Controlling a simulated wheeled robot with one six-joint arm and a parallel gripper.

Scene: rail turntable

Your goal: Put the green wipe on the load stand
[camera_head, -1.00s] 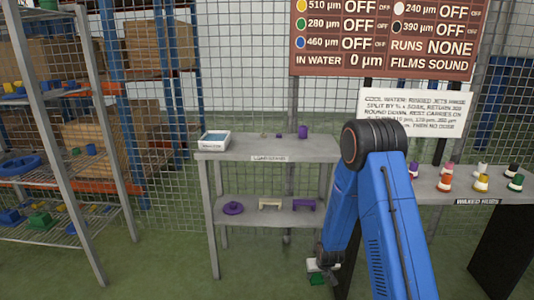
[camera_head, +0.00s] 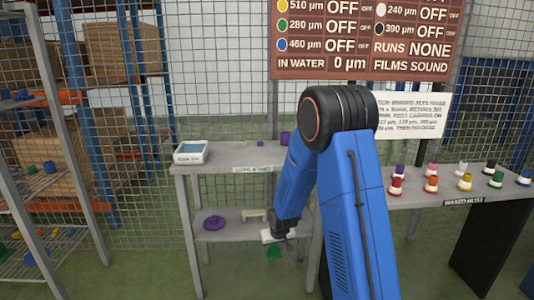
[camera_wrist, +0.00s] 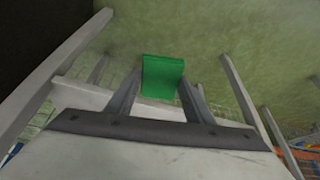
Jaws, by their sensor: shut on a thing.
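The green wipe (camera_wrist: 162,77) is a small flat green piece held between the two fingers of my gripper (camera_wrist: 160,95) in the wrist view. In the head view my gripper (camera_head: 276,240) is low in front of the load stand, and the green wipe (camera_head: 274,253) hangs just below it. The load stand (camera_head: 255,169) is a grey two-tier stand with a label on its top edge. The gripper is beside its lower shelf, below the top level. My arm hides the right part of the stand.
The top holds a white tray (camera_head: 191,152) at left and a purple cup (camera_head: 285,138). The lower shelf holds a purple disc (camera_head: 214,222) and a beige piece (camera_head: 254,215). Several coloured items stand on the right-hand shelf (camera_head: 450,199). The top's middle is mostly bare.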

